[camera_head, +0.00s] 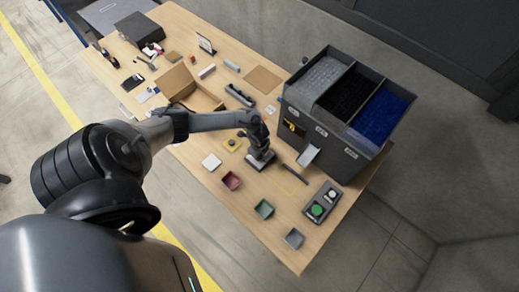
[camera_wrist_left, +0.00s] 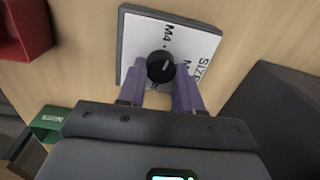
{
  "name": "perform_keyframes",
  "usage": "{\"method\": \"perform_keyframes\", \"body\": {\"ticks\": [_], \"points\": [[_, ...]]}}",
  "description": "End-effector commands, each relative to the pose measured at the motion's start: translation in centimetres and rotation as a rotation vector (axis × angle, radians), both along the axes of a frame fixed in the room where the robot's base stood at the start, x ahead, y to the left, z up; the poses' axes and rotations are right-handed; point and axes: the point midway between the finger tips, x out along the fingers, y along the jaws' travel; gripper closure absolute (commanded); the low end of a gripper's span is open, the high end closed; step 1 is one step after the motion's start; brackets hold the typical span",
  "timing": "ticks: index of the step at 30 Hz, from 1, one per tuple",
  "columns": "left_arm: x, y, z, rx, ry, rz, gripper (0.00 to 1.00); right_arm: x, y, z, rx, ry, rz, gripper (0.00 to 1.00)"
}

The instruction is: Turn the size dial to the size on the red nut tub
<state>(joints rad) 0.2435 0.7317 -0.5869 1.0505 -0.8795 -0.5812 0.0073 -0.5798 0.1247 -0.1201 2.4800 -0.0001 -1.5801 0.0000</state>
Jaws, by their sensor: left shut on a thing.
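The size dial is a black round knob (camera_wrist_left: 161,67) on a white plate (camera_wrist_left: 135,32) with a dark edge. The plate shows "M4", "SIZE" and another mark partly hidden by a finger. My left gripper (camera_wrist_left: 160,82) is shut on the knob, a purple finger on each side. In the head view the left gripper (camera_head: 260,163) is over the dial plate, which it mostly covers. The red nut tub (camera_head: 231,181) stands just left of the dial; its edge shows in the wrist view (camera_wrist_left: 28,30). Its size label is not readable. My right gripper is not in view.
A green tub (camera_head: 263,209) and a grey tub (camera_head: 293,239) stand toward the front edge. A box with green and white buttons (camera_head: 321,202) is at right. The dark feeder (camera_head: 323,140) with three bins stands behind. An open cardboard box (camera_head: 187,90) is further left.

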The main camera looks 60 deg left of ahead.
Motion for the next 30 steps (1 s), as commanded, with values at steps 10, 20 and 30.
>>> {"method": "perform_keyframes", "body": {"ticks": [10,20,30], "points": [[0.1,0.0,0.2,-0.001,0.001,0.183,0.96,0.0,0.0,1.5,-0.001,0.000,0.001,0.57],[0.2,0.0,0.1,-0.002,-0.001,0.232,0.96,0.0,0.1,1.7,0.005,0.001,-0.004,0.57],[0.2,0.0,0.1,-0.002,-0.001,0.233,0.63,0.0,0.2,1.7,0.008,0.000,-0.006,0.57]]}}
